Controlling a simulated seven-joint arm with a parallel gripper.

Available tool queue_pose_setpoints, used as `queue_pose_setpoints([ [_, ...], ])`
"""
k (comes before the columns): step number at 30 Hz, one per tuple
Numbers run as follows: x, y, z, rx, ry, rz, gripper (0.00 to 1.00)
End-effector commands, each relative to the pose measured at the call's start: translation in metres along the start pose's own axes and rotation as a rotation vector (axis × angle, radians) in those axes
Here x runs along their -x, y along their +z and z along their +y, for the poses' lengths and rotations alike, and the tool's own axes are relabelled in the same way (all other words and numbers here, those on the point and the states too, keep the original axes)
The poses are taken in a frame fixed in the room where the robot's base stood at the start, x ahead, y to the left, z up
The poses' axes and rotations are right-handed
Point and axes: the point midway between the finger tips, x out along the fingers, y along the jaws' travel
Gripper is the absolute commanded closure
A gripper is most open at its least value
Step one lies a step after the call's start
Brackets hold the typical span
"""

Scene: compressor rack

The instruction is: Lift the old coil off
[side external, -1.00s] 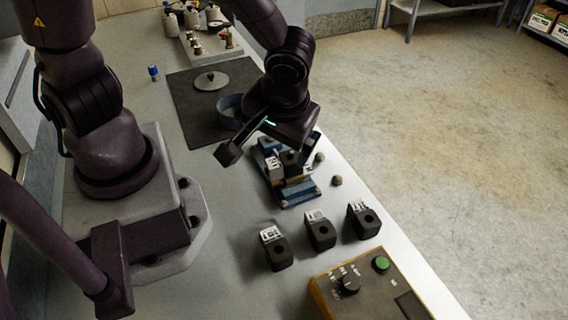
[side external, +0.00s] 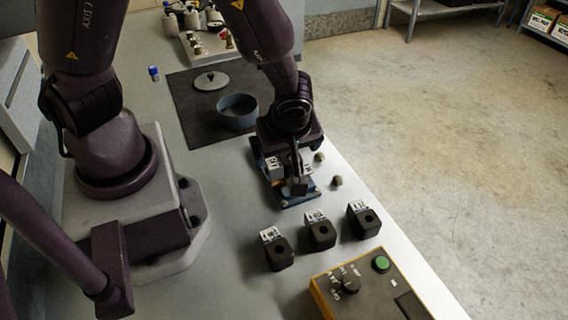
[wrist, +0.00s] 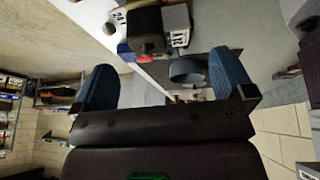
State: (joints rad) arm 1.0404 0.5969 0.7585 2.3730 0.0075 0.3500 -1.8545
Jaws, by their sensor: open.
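The old coil is a dark block with white "24" labels on the blue-based valve unit (side external: 292,198). In the wrist view the coil (wrist: 145,20) is at the top centre, ahead of my gripper (wrist: 165,80) and roughly between the lines of its two blue-padded fingers. The fingers are wide apart, with nothing held between them. In the side view my gripper (side external: 286,172) points down over the valve unit and hides most of the coil. I cannot tell there whether a finger touches the coil.
Three black coils with white labels, left (side external: 277,252), middle (side external: 320,233) and right (side external: 363,221), stand in front of the unit. A yellow-edged control box (side external: 352,290) is nearer. A blue bowl (side external: 237,113) sits on a dark mat (side external: 190,115) behind. Small round knobs (side external: 337,181) lie at right.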

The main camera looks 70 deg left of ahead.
Motion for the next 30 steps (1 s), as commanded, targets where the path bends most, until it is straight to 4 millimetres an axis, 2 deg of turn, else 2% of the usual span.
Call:
queue_pose_setpoints([
  [8,-0.02,0.0,-0.001,0.001,-0.003,-0.001,0.0],
  [16,-0.058,0.002,-0.003,0.001,-0.004,0.0,0.0],
  [25,-0.063,0.003,-0.002,-0.001,0.0,-0.003,0.0],
  [26,-0.063,0.003,-0.002,-0.001,0.0,-0.003,0.05],
  [30,-0.063,0.003,-0.002,-0.001,0.0,-0.003,0.37],
])
